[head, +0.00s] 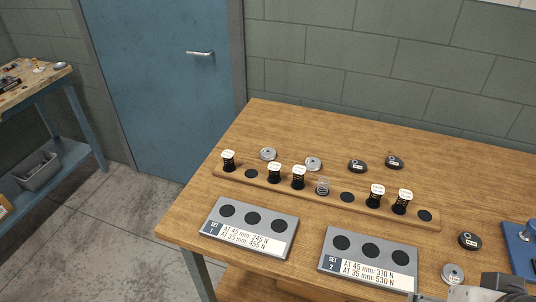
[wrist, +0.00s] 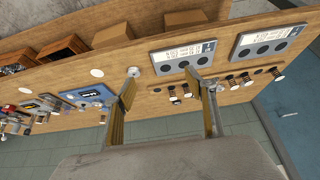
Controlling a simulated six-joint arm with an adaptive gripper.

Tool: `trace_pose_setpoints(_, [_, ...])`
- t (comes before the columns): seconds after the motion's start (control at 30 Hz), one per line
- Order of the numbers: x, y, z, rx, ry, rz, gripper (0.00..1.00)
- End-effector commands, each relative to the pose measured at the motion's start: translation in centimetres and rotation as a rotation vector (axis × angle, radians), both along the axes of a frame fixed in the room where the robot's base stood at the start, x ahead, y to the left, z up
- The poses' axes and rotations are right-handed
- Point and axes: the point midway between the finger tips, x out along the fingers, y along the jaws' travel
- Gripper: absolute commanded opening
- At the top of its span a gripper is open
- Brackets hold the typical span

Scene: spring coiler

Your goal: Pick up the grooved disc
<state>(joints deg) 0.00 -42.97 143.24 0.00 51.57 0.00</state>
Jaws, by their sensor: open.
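Which disc is the grooved one is not certain at this size. A silver disc (head: 453,273) with a hole lies on the bench right of the set 2 plate, and it also shows in the wrist view (wrist: 133,71) at the tip of the left finger. Two more silver discs, one left (head: 268,154) and one right (head: 313,164), lie behind the wooden rack. My gripper (wrist: 161,84) is open, its fingers wide apart with nothing between them gripped. In the head view only a grey part of my arm shows at the bottom right.
The set 1 plate (head: 207,232) and set 2 plate (head: 325,266) lie in front. Black discs lie at the back (head: 393,162) and right (head: 469,241). A blue device (head: 522,245) stands far right.

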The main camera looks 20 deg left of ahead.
Motion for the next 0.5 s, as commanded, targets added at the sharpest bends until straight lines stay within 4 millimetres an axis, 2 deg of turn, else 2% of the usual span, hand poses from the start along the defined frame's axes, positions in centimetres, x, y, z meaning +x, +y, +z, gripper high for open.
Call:
trace_pose_setpoints(0.33, [0.2,0.1,0.1,0.000,0.000,0.002,0.56])
trace_pose_setpoints(0.5, [1.3,0.4,0.8,0.001,0.001,0.020,0.56])
